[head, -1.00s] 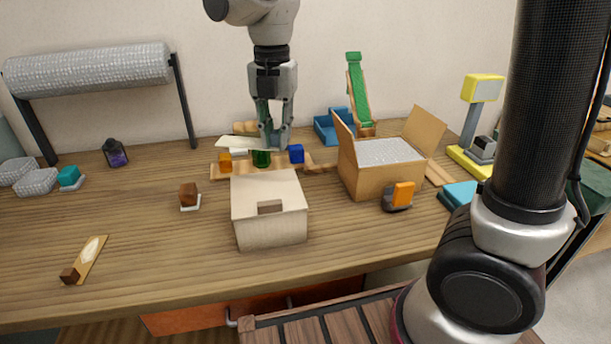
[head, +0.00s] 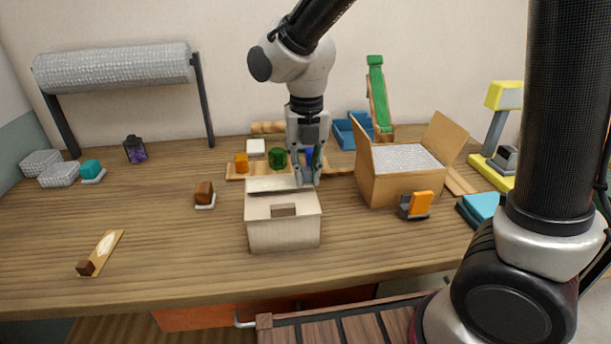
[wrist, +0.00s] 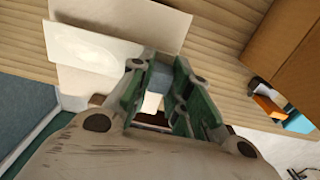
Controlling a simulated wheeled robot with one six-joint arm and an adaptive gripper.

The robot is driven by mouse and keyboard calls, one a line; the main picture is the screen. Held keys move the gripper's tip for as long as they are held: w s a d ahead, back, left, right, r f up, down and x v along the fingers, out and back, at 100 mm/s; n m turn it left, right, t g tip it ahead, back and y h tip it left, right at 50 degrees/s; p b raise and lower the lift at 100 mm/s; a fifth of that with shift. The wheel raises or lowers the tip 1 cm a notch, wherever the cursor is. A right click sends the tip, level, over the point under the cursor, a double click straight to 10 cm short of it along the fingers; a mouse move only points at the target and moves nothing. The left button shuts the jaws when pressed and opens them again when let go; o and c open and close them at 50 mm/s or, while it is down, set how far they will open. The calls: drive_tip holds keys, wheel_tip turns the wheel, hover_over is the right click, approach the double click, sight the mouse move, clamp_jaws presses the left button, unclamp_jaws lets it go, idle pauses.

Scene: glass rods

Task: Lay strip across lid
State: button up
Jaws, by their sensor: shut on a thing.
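My gripper (head: 308,182) is shut on one end of a thin pale strip (head: 272,184), at the lid's back right. The strip reaches left from the fingers along the lid's back edge, with a dark gap or shadow under it. I cannot tell whether it touches the lid. In the wrist view, the strip (wrist: 95,42) extends from between my green-sided fingers (wrist: 157,78), over the lid (wrist: 150,18).
An open cardboard box (head: 400,185) stands close on the right, with an orange-and-grey item (head: 416,205) before it. A wooden rack (head: 238,172) with coloured pieces lies behind the lid. A brown block (head: 204,192) is left. The table's front left is mostly clear.

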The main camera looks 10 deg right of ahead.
drive_tip(key=shift+f, duration=0.75)
drive_tip(key=o, duration=0.7)
drive_tip(key=shift+f, duration=0.1)
wheel_tip(320, 180, up, 12)
drive_tip(key=s+d+r+m+t, duration=0.1)
drive_tip(key=s+d+r+m, duration=0.1)
drive_tip(key=d+m, duration=0.55)
drive_tip(key=s+d+r+m+t, duration=0.1)
drive_tip(key=s+d+m, duration=0.1)
drive_tip(key=d+m, duration=0.55)
drive_tip(key=s+d+f+m+t, duration=0.1)
drive_tip(key=s+d+m, duration=0.9)
drive_tip(key=m, duration=1.1)
drive_tip(key=shift+s+d+f+t, duration=0.35)
drive_tip(key=shift+d+t, duration=0.35)
drive_tip(key=shift+d, duration=0.4)
